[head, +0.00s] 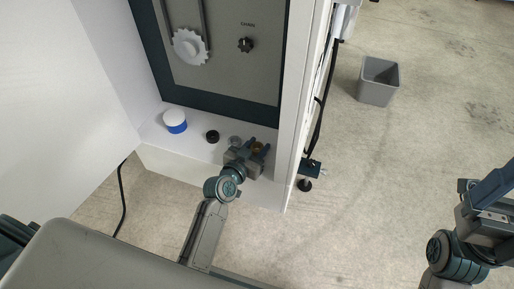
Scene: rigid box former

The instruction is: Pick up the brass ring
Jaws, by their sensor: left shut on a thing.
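The brass ring (257,147) is a small dull-gold piece at the front right of the white ledge inside the machine. My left gripper (257,146) reaches in from below, with its fingers on either side of the ring, shut on it. The fingers and gripper body hide part of the ring, and I cannot tell whether it still touches the ledge. My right gripper (493,192) is at the right edge of the view, away from the machine and partly cut off. Its jaw state is not clear.
On the ledge (183,148), left of my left gripper, are a grey round piece (235,141), a black ring (212,136) and a blue-and-white cap (175,121). A panel with a white gear (190,47) and a black knob (245,45) stands behind. A grey bin (378,81) stands on open floor.

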